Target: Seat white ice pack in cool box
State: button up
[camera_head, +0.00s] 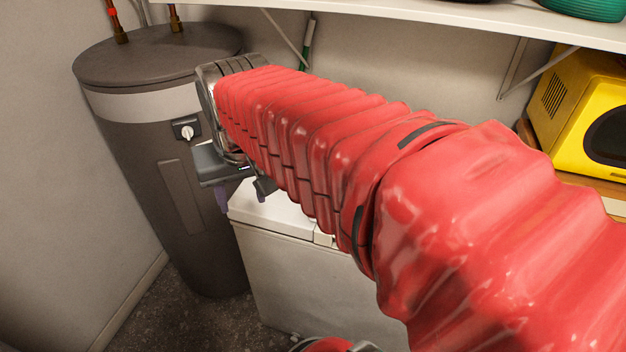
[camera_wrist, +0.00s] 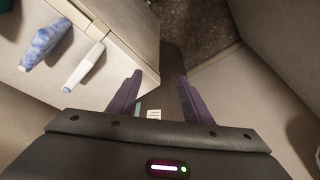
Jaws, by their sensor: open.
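My gripper (camera_wrist: 160,76) is open, its two purple fingers apart with nothing held between them. In the head view my gripper (camera_head: 242,200) hangs at the end of my red-sleeved arm, above the left end of a white box-shaped unit (camera_head: 300,275). No white ice pack can be made out for certain. A slim white object (camera_wrist: 85,66) with a bluish end lies on a pale surface left of the fingers in the wrist view, beside a mottled blue-and-white object (camera_wrist: 45,43). I cannot tell which thing is the cool box; my arm hides much of the unit's top.
A dark grey tank (camera_head: 150,130) stands close to my gripper on the left. A white shelf (camera_head: 400,12) runs overhead on brackets. A yellow appliance (camera_head: 585,115) stands at the right. Dark speckled floor (camera_head: 190,325) shows below the tank.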

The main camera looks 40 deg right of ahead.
jog(key=w+d+f+m+g, duration=0.1)
jog(key=d+m, duration=0.1)
jog(key=d, duration=0.6)
jog(key=w+d+f+m+g, duration=0.1)
jog(key=w+d+m, duration=0.1)
jog(key=d, duration=0.7)
jog(key=w+d+f+m+g+y, duration=0.1)
jog(key=d+m, duration=0.3)
jog(key=d, duration=0.5)
jog(key=shift+w+d+f+g, duration=0.15)
jog(key=shift+w+f+g, duration=0.15)
jog(key=shift+w+f, duration=0.15)
jog(key=shift+f, duration=4.3)
jog(key=shift+f, duration=2.6)
jog(key=shift+c, duration=0.4)
